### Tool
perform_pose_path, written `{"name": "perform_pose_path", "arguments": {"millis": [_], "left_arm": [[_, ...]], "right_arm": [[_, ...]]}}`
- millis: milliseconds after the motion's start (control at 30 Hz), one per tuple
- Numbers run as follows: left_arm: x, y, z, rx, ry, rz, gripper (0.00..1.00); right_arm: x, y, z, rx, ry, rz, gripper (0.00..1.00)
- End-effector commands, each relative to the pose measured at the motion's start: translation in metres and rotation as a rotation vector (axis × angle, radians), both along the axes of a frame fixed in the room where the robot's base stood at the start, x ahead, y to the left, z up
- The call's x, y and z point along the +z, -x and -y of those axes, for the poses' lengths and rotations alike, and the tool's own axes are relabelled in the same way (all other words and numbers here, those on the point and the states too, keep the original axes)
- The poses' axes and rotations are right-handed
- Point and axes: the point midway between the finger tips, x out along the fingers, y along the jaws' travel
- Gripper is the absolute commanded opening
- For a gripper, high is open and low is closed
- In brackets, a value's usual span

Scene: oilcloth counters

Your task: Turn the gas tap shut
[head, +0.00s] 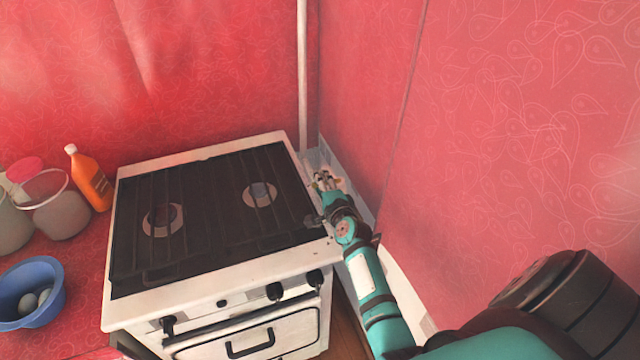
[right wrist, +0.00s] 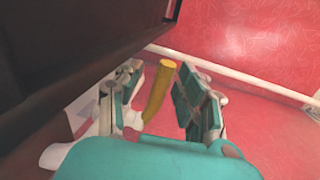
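The gas tap's yellow handle (right wrist: 158,88) shows in the right wrist view as a tilted bar between the two fingers of my right gripper (right wrist: 165,98). The fingers are apart, with a visible gap between the handle and the right-hand finger; whether the left-hand finger touches it I cannot tell. In the head view my right gripper (head: 326,182) is low in the gap between the stove's right side and the wall, and the tap cannot be made out there. My left gripper is not in view.
The white stove (head: 220,284) with a dark grate stands left of my right arm. A white pipe (head: 303,80) rises in the wall corner. An orange bottle (head: 90,180), jars and a blue bowl (head: 48,312) are on the left counter. The red wall closes the right side.

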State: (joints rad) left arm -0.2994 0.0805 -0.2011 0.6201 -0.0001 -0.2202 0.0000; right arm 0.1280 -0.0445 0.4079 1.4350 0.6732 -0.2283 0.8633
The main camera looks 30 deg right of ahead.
Motion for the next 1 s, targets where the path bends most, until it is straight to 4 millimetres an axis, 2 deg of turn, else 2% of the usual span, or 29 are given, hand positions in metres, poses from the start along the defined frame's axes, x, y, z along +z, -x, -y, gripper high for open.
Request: {"name": "perform_pose_path", "arguments": {"millis": [233, 367, 800, 1000], "left_arm": [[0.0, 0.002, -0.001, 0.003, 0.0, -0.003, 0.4], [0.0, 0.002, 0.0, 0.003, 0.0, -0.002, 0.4], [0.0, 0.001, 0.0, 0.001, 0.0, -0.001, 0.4], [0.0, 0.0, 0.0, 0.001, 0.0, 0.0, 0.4]], "right_arm": [[0.001, 0.0, 0.0, 0.0, 0.001, 0.002, 0.38], [0.002, 0.009, -0.002, 0.0, 0.001, 0.002, 0.38], [0.019, 0.092, -0.022, -0.001, 0.002, -0.001, 0.38], [0.023, 0.111, -0.027, 0.0, 0.0, 0.0, 0.38]]}}
